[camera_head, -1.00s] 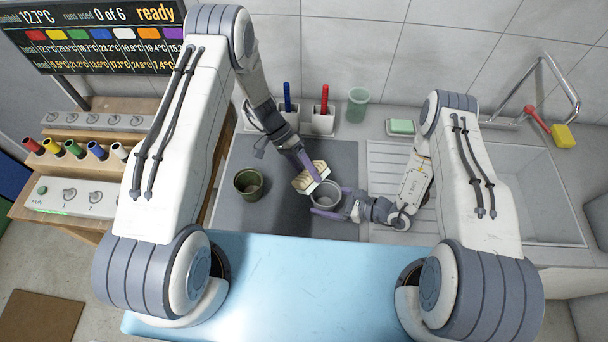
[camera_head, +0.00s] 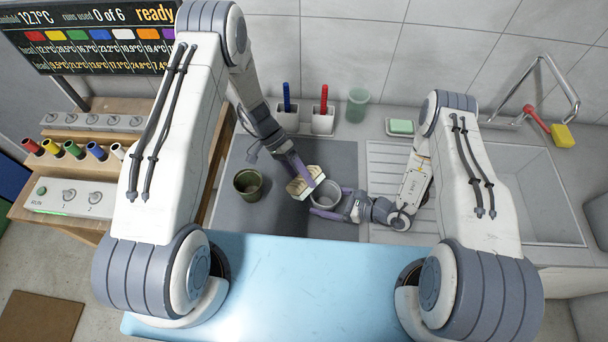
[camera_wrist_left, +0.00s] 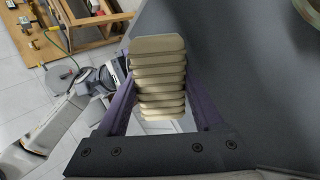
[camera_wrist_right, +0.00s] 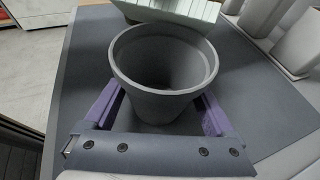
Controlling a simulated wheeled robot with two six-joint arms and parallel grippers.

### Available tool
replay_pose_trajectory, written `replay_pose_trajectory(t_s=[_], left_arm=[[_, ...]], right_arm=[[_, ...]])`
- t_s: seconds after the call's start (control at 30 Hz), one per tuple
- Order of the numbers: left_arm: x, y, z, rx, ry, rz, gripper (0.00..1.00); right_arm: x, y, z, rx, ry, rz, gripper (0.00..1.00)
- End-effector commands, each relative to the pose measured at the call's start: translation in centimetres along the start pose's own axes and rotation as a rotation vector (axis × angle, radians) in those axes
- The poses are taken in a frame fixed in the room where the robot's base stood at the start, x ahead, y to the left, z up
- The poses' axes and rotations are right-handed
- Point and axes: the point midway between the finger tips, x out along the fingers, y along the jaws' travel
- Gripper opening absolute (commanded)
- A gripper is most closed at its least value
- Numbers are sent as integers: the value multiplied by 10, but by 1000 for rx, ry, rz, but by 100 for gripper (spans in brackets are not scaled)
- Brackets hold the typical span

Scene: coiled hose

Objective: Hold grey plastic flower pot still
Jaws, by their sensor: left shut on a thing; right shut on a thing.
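The grey plastic flower pot (camera_head: 326,194) stands upright on the dark grey mat, its round open mouth up and empty inside. It fills the middle of the right wrist view (camera_wrist_right: 160,95). My right gripper (camera_head: 338,204) is shut on the pot, with purple fingers on either side of it. My left gripper (camera_head: 300,172) is shut on a beige ribbed block (camera_head: 303,187), close to the pot's upper left side. The left wrist view shows the ribbed block (camera_wrist_left: 158,75) between the two purple fingers. Whether block and pot touch, I cannot tell.
A dark green pot (camera_head: 248,185) stands left on the mat (camera_head: 280,213). Behind are white holders with a blue-handled tool (camera_head: 287,98) and a red-handled tool (camera_head: 324,99), a green cup (camera_head: 357,105) and a soap dish (camera_head: 401,127). A sink (camera_head: 535,190) lies right.

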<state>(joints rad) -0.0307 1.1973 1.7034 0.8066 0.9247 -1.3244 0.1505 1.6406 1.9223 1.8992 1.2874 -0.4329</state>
Motion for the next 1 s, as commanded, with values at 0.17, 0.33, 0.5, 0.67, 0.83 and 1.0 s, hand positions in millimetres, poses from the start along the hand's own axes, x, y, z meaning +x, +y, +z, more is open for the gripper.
replay_pose_trajectory(t_s=[0.17, 0.33, 0.5, 0.67, 0.83, 1.0], left_arm=[[-2, 0, 0, 0, 1, 0, 0], [-17, 0, -1, 1, 3, -2, 0], [-34, 0, -1, 0, 4, -2, 0], [-47, 0, -1, 1, 3, -2, 0], [-51, 0, -1, 0, 1, -1, 0], [-51, 0, -1, 0, 1, -1, 0]], right_arm=[[0, 0, 0, 0, 0, 0, 35], [0, 0, 0, 0, 0, 0, 35], [0, 0, 0, 0, 1, 0, 35], [0, 0, 0, 0, 1, 1, 35], [0, 0, 0, 1, 1, 1, 35], [0, 0, 0, 0, 1, 1, 35]])
